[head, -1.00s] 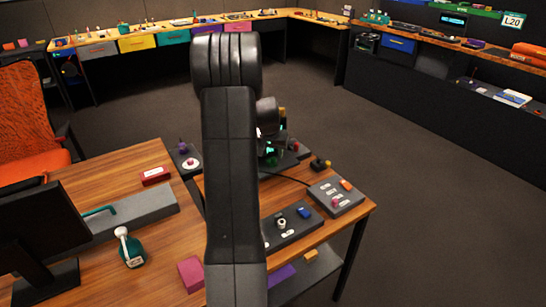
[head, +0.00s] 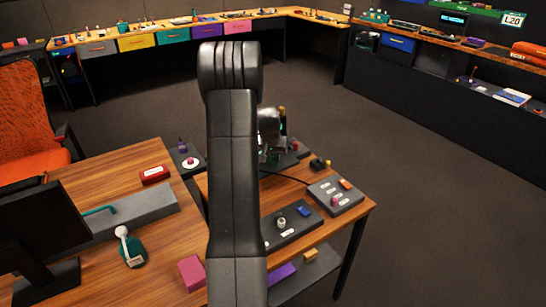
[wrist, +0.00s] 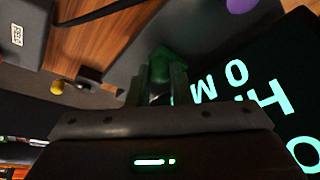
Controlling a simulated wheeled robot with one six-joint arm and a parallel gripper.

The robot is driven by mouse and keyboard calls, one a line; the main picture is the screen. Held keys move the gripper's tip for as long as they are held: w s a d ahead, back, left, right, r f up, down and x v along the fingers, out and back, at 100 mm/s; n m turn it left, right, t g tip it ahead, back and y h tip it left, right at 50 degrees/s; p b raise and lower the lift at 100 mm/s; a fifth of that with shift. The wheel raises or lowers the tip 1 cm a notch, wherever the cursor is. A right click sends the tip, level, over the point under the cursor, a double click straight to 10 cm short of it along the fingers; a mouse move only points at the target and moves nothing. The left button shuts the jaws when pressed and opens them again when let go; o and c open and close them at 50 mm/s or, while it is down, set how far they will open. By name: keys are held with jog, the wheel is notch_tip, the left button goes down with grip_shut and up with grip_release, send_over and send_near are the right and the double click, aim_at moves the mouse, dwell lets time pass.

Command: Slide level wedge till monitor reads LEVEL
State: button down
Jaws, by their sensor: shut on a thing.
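In the wrist view my gripper (wrist: 160,80) is shut on a small green piece (wrist: 165,62), which looks like the grip of the level wedge. The rest of the wedge is hidden by the fingers and the dark shape behind. A dark monitor screen (wrist: 275,75) with large teal letters lies close on the right; its letters are turned and cut off, so I cannot read the whole word. In the head view my gripper (head: 270,150) is low at the far end of the wooden table, partly hidden by my arm.
A grey button box (head: 335,195) and a dark panel (head: 290,227) with a white knob stand on the wooden table (head: 225,240). A dark panel with a pink and white button (head: 190,162) is to the left. Open floor lies to the right.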

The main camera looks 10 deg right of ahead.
jog(key=shift+w+d, duration=0.2)
jog(key=shift+d, duration=0.3)
jog(key=shift+w+d, duration=0.15)
jog(key=shift+d, duration=0.35)
jog(key=c, duration=1.3)
grip_release()
jog(key=b+v, duration=0.1)
jog(key=v, duration=1.3)
jog(key=shift+w+f, duration=0.15)
jog(key=shift+f, duration=0.05)
